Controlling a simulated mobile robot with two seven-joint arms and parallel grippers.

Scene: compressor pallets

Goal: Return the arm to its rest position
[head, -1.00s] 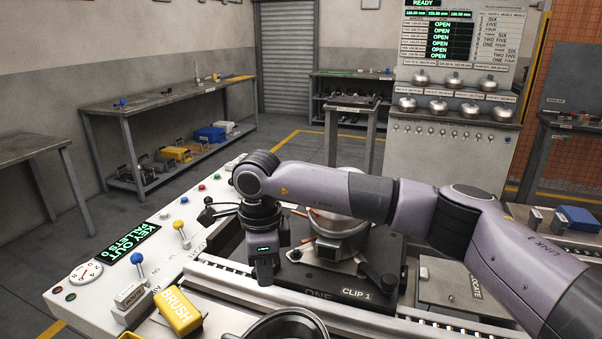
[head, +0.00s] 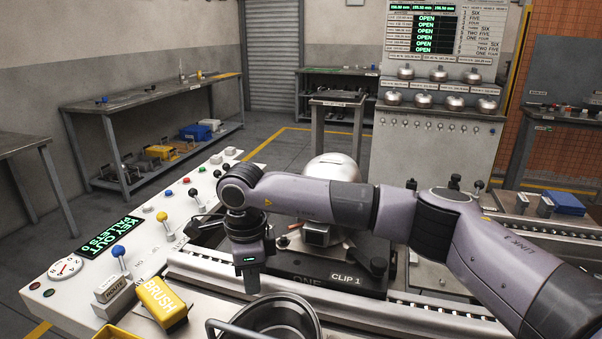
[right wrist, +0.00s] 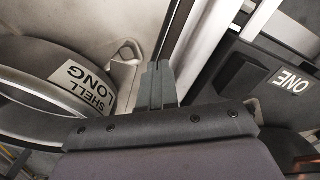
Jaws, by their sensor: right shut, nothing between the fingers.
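My right arm reaches in from the right across the head view, its forearm in front of a silver domed compressor (head: 333,167). My right gripper (head: 249,287) points down at the near left of the dark pallet marked ONE (head: 292,271), above the near edge of the conveyor rail. In the right wrist view its fingers (right wrist: 157,82) are together with nothing between them. The forearm hides the middle of the compressor. My left gripper is not in view.
A round metal pan (head: 280,318), labelled SHELL LONG in the wrist view, stands just nearer than the gripper.

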